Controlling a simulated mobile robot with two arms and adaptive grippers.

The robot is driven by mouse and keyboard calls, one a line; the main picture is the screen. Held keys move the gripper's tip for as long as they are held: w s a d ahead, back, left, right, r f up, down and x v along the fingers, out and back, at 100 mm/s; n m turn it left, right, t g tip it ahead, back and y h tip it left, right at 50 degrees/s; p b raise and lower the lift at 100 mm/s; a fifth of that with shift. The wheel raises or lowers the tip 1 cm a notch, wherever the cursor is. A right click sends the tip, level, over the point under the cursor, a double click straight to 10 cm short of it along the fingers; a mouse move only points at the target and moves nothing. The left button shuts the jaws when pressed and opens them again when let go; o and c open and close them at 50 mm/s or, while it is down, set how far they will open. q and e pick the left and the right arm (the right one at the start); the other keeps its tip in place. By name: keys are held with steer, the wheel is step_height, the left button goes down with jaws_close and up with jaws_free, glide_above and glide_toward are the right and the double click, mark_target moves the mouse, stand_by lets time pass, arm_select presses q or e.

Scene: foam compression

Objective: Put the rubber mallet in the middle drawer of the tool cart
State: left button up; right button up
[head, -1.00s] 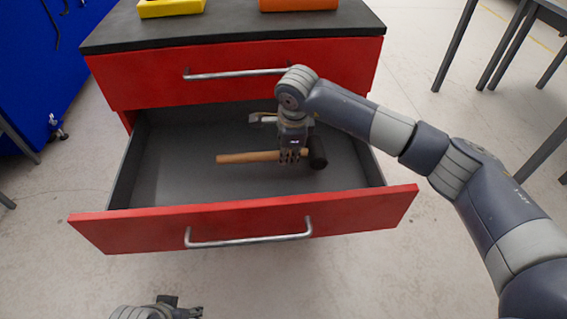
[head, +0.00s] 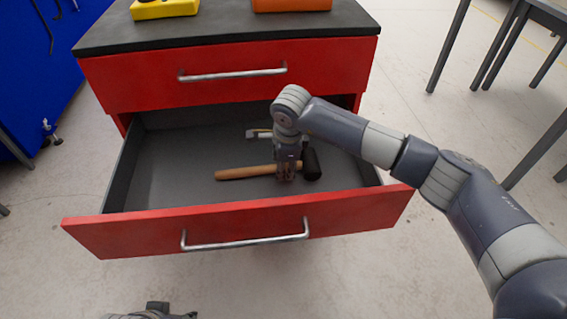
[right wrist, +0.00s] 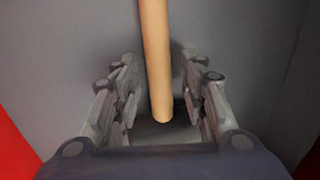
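The mallet, with its wooden handle (head: 240,172) and black head (head: 312,163), lies in the open drawer below the red top drawer, the handle pointing left. It appears to rest on the grey drawer floor (head: 160,190). My right gripper (head: 286,176) is down in the drawer at the handle, close to the head. In the right wrist view the fingers (right wrist: 163,98) stand apart on either side of the handle (right wrist: 155,50), with gaps on both sides. My left gripper (head: 152,310) shows only partly at the bottom edge; its fingers cannot be made out.
The tool cart (head: 225,32) has a dark top with a yellow item (head: 164,8) and an orange item (head: 290,4) on it. The top drawer (head: 140,85) is closed. The open drawer's red front (head: 340,213) stands nearest me. Much of the drawer's left side is bare.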

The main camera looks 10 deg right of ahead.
steer(key=shift+r, duration=0.35)
arm_select(q)
steer(key=p+x, duration=0.2)
steer(key=x, duration=0.4)
steer(key=shift+s+f, duration=0.25)
steer(key=shift+s, duration=0.05)
arm_select(e)
steer(key=v, duration=1.1)
steer(key=shift+s+r, duration=0.15)
steer(key=shift+r, duration=0.1)
arm_select(q)
steer(key=shift+d, duration=0.15)
